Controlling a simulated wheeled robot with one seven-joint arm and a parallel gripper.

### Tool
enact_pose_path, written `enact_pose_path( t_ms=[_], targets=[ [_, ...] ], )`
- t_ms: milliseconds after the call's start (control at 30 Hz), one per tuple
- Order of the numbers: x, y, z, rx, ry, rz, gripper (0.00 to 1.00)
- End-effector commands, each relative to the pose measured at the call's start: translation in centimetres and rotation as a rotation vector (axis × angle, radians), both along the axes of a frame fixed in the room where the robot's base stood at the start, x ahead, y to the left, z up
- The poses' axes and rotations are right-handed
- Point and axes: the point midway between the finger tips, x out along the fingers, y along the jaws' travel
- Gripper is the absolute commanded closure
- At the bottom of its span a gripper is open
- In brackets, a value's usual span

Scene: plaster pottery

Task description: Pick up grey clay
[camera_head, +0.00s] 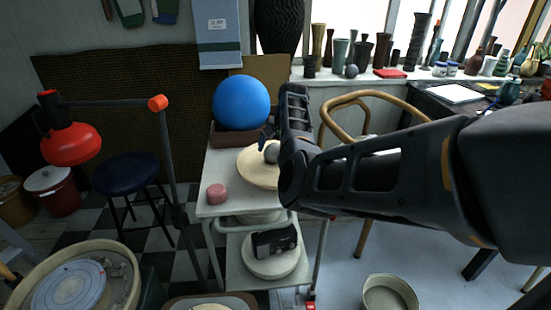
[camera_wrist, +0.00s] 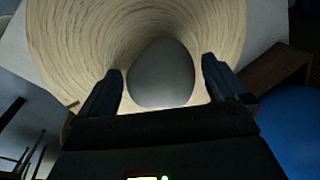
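The grey clay (camera_wrist: 161,75) is a smooth rounded lump resting in a pale wooden bowl or plate (camera_wrist: 75,40) with a ringed surface. In the head view the clay (camera_head: 271,152) shows partly, beside my gripper and on the pale round piece (camera_head: 252,172). My gripper (camera_wrist: 161,66) is open, with one finger on each side of the clay. Narrow gaps show between the clay and both fingers, so it does not look gripped. In the head view my arm and wrist hide much of the gripper and part of the bowl.
The bowl stands on a white cart (camera_head: 213,173). A blue ball (camera_head: 241,102) in a brown box is behind it, and a pink piece (camera_head: 217,193) is at its front left. A wooden chair (camera_head: 345,105) stands to the right. A red lamp (camera_head: 72,145) is left.

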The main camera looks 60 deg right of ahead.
Motion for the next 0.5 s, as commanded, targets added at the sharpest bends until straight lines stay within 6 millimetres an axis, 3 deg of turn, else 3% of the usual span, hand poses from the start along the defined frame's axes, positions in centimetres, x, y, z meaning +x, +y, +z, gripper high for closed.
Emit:
enact_pose_path(
  t_ms=[67, 500],
  targets=[
    [0.0, 0.0, 0.02, 0.0, 0.0, 0.0, 0.09],
    [-0.01, 0.0, 0.05, 0.0, 0.0, 0.0, 0.51]
  ],
)
